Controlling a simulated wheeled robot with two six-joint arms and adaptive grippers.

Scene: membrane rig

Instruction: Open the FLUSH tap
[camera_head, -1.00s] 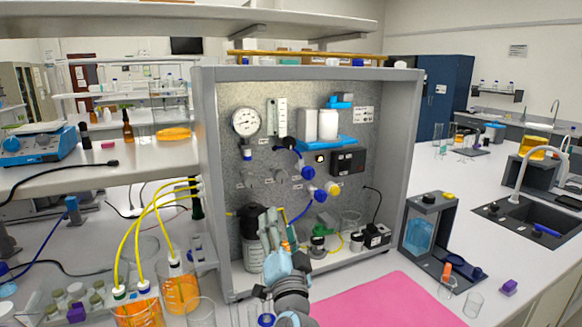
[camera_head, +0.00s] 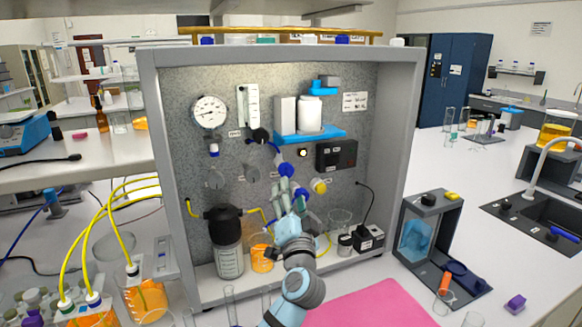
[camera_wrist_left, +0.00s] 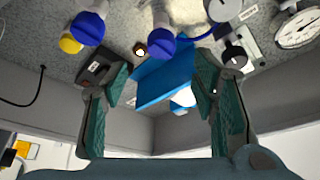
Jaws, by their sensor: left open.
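The upright grey panel (camera_head: 235,150) carries several taps with small white labels that I cannot read, so I cannot tell which tap is FLUSH. Blue tap parts (camera_head: 285,168) sit near the panel's middle, with another blue knob (camera_head: 306,197) and a yellow knob (camera_head: 320,186) lower right. My left gripper (camera_head: 287,184) is in front of these taps, partly hiding them. In the left wrist view its green-padded fingers (camera_wrist_left: 163,85) are spread, with nothing between them. There, blue knobs (camera_wrist_left: 88,28) (camera_wrist_left: 160,46) lie beyond the fingertips, apart from them. My right gripper is not in view.
A pressure gauge (camera_head: 210,111), a flowmeter (camera_head: 248,106) and a blue bracket (camera_head: 310,134) holding white cylinders are on the panel. A dark-lidded bottle (camera_head: 225,245) and an orange beaker (camera_head: 262,255) stand below. A pink mat (camera_head: 375,305) lies in front.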

